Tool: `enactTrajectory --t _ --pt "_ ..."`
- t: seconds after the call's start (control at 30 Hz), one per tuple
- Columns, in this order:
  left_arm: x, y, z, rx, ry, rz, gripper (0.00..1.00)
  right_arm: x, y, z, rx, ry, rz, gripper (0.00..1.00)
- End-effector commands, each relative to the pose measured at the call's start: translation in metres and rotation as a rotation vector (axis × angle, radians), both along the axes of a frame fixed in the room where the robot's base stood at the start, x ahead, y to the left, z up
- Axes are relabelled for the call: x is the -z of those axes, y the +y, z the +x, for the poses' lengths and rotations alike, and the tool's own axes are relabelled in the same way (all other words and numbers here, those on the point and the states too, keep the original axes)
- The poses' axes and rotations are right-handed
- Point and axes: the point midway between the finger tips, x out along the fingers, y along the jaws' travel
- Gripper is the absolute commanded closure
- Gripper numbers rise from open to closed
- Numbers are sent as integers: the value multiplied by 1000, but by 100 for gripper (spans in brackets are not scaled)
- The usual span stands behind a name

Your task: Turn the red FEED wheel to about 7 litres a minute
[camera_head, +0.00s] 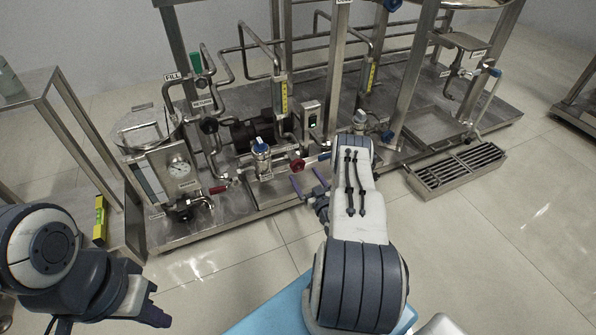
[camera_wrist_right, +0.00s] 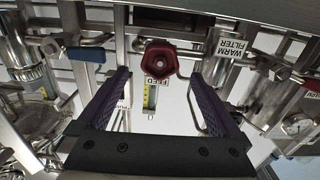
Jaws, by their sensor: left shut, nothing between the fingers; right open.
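The red FEED wheel (camera_head: 297,164) sits low on the front of the steel skid, facing my right gripper (camera_head: 309,183). In the right wrist view the red wheel (camera_wrist_right: 160,58) shows ahead between the open purple fingers (camera_wrist_right: 161,76), apart from them, with a FEED label (camera_wrist_right: 150,83) beside it. In the head view a yellow-scaled gauge (camera_head: 283,97) stands above the wheel. My left gripper (camera_head: 158,312) is shut and empty at the lower left, away from the skid.
A blue-handled valve (camera_head: 260,147) and a red lever (camera_head: 219,188) are left of the wheel. The wrist view shows a blue lever (camera_wrist_right: 86,54) and a WARM FILTER label (camera_wrist_right: 229,48). A drain grate (camera_head: 459,168) lies right. Floor in front is clear.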

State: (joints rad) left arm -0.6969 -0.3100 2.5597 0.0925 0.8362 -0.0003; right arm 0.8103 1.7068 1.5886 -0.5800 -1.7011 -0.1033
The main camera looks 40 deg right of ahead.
Motion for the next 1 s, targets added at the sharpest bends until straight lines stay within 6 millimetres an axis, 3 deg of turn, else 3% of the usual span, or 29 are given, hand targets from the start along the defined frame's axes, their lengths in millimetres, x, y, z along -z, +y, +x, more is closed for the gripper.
enactTrajectory --t 0.1,0.3,0.73,0.93,1.0 --pt "18 0 0 0 0 0 100 4 -5 24 -3 -3 -4 0" --pt "31 0 0 0 0 0 100 3 -12 51 -2 -1 -1 0" --pt "33 0 0 0 0 0 100 0 -14 61 0 1 1 0" --pt "33 0 0 0 0 0 100 0 -14 61 0 2 1 76" --pt "33 0 0 0 0 0 100 0 -14 61 0 2 1 82"
